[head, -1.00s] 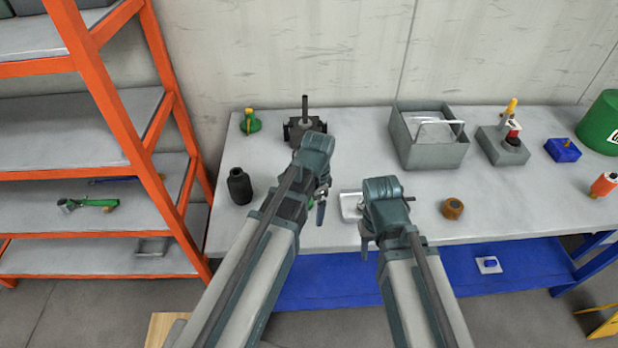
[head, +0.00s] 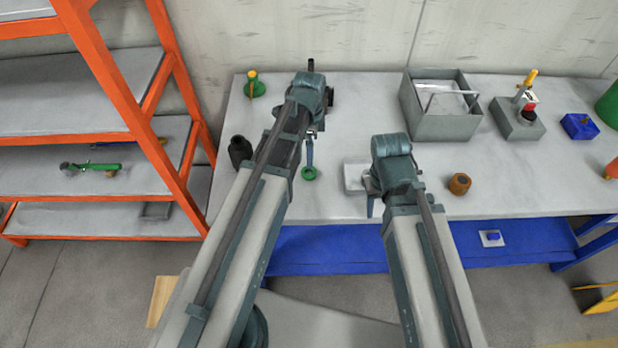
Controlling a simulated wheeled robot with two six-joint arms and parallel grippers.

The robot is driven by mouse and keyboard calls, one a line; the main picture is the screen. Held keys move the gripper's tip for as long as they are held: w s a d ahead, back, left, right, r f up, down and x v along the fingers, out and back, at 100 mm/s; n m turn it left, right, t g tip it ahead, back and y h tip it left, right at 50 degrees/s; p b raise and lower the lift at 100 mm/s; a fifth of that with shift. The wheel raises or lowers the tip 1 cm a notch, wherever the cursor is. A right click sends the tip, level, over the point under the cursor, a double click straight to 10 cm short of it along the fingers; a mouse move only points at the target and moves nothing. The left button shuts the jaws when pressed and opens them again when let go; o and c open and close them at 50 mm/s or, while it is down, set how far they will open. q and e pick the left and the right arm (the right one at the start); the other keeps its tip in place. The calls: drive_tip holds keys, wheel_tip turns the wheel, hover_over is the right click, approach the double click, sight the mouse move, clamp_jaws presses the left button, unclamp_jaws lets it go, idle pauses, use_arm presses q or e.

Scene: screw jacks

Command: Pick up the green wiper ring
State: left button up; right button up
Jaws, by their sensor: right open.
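The green wiper ring (head: 309,173) lies flat on the grey workbench (head: 330,203), left of a small light tray. My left gripper (head: 310,150) is just beyond the ring in the picture, pointing down. Only one finger shows clearly, so its opening is hard to judge, and I cannot tell its height over the bench. My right gripper (head: 371,196) is open, right of the ring at the front of the light tray (head: 355,176). Its own wrist partly hides its fingers.
A dark screw jack (head: 327,102) stands partly behind my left wrist. A black bottle (head: 240,152) and a green-yellow item (head: 254,87) are at the left. A grey box (head: 440,122), brown ring (head: 460,184) and blue block (head: 579,126) are to the right. An orange shelf rack (head: 120,100) borders the left.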

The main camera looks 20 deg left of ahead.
use_arm(q)
drive_tip(key=b, duration=0.3)
hover_over(309, 175)
drive_tip(key=shift+w+f, duration=0.15)
drive_tip(key=shift+f, duration=1)
drive_tip(key=shift+w+f, duration=0.15)
drive_tip(key=shift+f, duration=0.95)
drive_tip(key=f+b, duration=0.5)
drive_tip(key=shift+s+f+b, duration=0.15)
drive_tip(key=shift+s+b, duration=0.05)
drive_tip(key=shift+b, duration=0.15)
drive_tip(key=c, duration=1.4)
drive_tip(key=shift+r, duration=0.2)
